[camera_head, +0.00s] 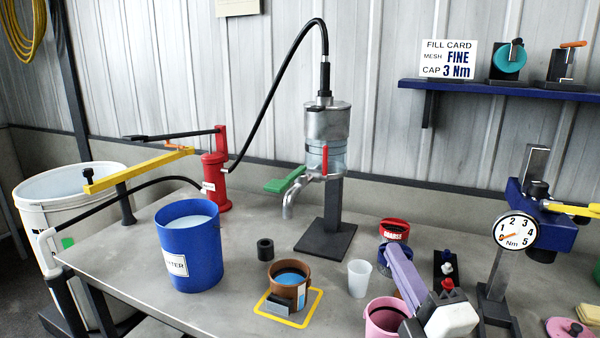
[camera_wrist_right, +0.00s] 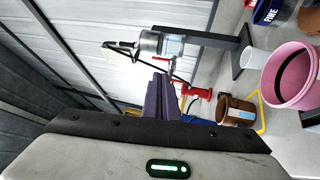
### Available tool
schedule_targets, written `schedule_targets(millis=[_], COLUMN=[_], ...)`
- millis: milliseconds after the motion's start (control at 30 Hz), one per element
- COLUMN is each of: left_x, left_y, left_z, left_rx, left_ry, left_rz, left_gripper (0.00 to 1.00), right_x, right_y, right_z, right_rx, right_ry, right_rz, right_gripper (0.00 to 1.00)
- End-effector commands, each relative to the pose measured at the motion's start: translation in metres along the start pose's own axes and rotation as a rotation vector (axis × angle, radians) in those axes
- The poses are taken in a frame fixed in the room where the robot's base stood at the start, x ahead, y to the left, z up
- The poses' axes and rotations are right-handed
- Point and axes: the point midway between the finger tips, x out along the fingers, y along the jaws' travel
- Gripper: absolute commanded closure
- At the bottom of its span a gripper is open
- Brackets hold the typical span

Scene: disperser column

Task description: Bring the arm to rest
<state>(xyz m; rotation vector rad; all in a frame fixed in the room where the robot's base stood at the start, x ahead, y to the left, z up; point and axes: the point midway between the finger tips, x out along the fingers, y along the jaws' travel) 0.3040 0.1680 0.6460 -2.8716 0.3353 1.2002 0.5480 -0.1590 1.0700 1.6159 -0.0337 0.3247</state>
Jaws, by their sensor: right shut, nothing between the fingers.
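My right gripper (camera_head: 393,254) is in the lower right of the head view, above the bench. Its purple fingers are shut together with nothing between them, pointing up and away from the camera. In the right wrist view the shut fingers (camera_wrist_right: 160,98) stand in the middle, apart from everything. My left gripper is not in view.
A pink bucket (camera_head: 378,319) stands just left of my right wrist, and a torque gauge (camera_head: 515,231) to its right. A white cup (camera_head: 359,278), brown pot (camera_head: 290,291), blue bucket (camera_head: 205,263) and steel disperser (camera_head: 327,125) are further left.

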Motion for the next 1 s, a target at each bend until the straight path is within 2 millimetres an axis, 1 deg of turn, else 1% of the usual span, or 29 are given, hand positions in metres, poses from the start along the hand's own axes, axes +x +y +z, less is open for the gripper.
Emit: schedule_targets(millis=[33,67,167,267,300,367,400,467,500,567,600,700,833,1000], left_x=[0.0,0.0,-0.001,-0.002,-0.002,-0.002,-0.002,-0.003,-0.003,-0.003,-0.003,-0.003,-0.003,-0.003], left_y=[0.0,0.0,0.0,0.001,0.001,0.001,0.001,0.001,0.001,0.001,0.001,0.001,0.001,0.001], left_z=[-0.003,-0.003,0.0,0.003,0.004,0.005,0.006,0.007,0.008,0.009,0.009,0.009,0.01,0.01], left_rx=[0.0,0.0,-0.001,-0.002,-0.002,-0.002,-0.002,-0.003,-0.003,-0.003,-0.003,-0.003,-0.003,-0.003], left_ry=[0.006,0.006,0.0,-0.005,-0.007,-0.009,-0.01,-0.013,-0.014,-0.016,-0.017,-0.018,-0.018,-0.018], left_rz=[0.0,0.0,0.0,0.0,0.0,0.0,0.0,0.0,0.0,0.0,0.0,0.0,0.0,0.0], left_gripper=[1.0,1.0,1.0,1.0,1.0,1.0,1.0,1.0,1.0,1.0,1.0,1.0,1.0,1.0], right_x=[-0.008,-0.013,-0.035,-0.072,-0.092,-0.127,-0.149,-0.179,-0.198,-0.223,-0.239,-0.273,-0.315,-0.364], right_y=[-0.015,-0.024,-0.057,-0.101,-0.12,-0.148,-0.164,-0.181,-0.191,-0.201,-0.207,-0.217,-0.224,-0.226], right_z=[0.008,0.013,0.03,0.046,0.05,0.054,0.055,0.054,0.053,0.049,0.047,0.04,0.03,0.016], right_rx=[0.072,0.116,0.272,0.464,0.549,0.676,0.75,0.841,0.888,0.95,0.986,1.057,1.129,1.2], right_ry=[-0.041,-0.068,-0.168,-0.305,-0.373,-0.483,-0.553,-0.645,-0.701,-0.775,-0.822,-0.926,-1.05,-1.205], right_rz=[-0.055,-0.087,-0.206,-0.358,-0.429,-0.537,-0.601,-0.683,-0.73,-0.792,-0.83,-0.909,-1.002,-1.109], right_gripper=[1.0,1.0,1.0,1.0,1.0,1.0,1.0,1.0,1.0,1.0,1.0,1.0,1.0,1.0])
